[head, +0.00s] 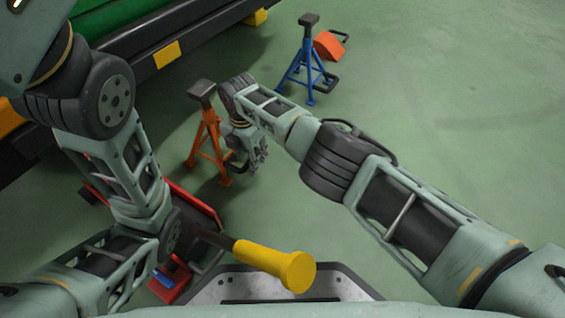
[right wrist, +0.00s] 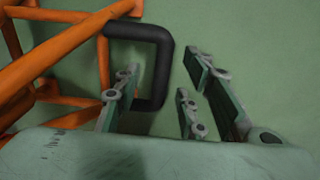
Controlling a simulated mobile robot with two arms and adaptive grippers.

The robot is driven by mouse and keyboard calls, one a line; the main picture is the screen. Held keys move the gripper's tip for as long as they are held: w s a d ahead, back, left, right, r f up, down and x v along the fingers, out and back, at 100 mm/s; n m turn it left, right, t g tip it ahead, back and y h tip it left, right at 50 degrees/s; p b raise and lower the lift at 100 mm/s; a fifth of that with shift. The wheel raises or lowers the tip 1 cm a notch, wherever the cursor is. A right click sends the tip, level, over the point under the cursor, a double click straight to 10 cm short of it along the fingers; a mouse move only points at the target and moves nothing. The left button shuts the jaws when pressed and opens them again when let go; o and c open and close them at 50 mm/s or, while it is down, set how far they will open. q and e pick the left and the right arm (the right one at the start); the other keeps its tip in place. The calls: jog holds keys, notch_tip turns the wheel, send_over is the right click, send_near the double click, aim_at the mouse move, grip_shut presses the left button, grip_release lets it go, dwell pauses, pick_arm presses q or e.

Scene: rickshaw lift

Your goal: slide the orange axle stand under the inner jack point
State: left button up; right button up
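The orange axle stand (head: 207,143) stands upright on the floor in the head view, its dark saddle on top. It is beside the green vehicle (head: 125,28), not under it. In the right wrist view its orange legs (right wrist: 50,60) fill the left, with a black loop handle (right wrist: 164,65) sticking out. My right gripper (right wrist: 168,95) is open, with the outer bar of the handle between its fingers. In the head view the right gripper (head: 257,155) is low, just right of the stand. My left gripper is outside the head view; only its arm shows.
A blue stand (head: 304,62) and an orange wedge (head: 328,45) are at the back. Yellow blocks (head: 167,54) sit along the vehicle's black side rail. A red jack (head: 207,207) with a yellow-gripped handle (head: 275,264) is in front of me, partly behind my left arm. Right floor is clear.

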jog(key=shift+r+p, duration=2.9)
jog(key=shift+r, duration=0.65)
jog(key=shift+s+f, duration=0.1)
